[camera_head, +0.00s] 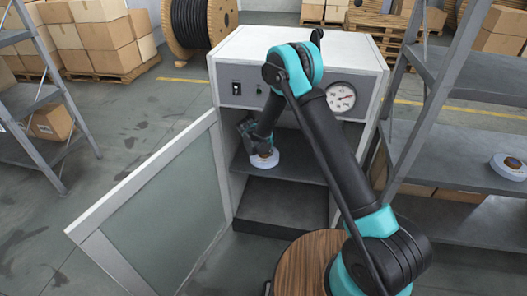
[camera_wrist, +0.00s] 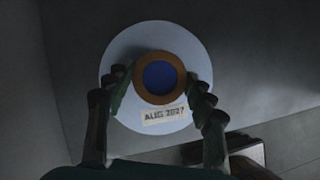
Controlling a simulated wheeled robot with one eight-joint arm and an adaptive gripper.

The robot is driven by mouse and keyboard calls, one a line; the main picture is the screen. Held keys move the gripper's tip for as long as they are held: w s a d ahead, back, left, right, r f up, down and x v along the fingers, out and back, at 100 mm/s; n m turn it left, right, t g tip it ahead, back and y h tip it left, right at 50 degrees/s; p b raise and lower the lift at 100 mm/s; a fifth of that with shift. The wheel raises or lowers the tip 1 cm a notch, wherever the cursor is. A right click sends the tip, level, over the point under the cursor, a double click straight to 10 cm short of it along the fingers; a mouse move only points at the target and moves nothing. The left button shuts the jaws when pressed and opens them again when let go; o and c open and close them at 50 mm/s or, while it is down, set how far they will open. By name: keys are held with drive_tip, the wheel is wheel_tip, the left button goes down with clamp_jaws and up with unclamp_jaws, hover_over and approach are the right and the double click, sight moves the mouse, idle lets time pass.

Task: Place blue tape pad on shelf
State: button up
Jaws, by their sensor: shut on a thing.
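The tape pad (camera_head: 264,163) is a flat pale disc inside the open cabinet, at or just above its upper shelf (camera_head: 304,169); I cannot tell if it touches. My gripper (camera_head: 262,152) reaches into the cabinet and is shut on the pad. In the wrist view, the pad (camera_wrist: 160,36) has a raised orange-brown ring with a dark blue middle and a label reading "AUG 2027". My gripper's fingers (camera_wrist: 161,88) close on both sides of the ring.
The cabinet (camera_head: 230,70) has a gauge (camera_head: 341,97) and its glazed door (camera_head: 155,215) stands open to the left. A similar disc (camera_head: 510,167) lies on the right rack (camera_head: 455,160). A round wooden top (camera_head: 302,262) is in front. The upper shelf's right part is bare.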

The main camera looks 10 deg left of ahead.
sight(261, 158)
drive_tip(key=o, duration=1.4)
drive_tip(key=shift+f, duration=0.1)
drive_tip(key=shift+c, duration=0.2)
drive_tip(key=v, duration=0.5)
drive_tip(key=s+a, duration=0.4)
drive_tip(key=s, duration=0.7)
drive_tip(key=shift+a, duration=0.35)
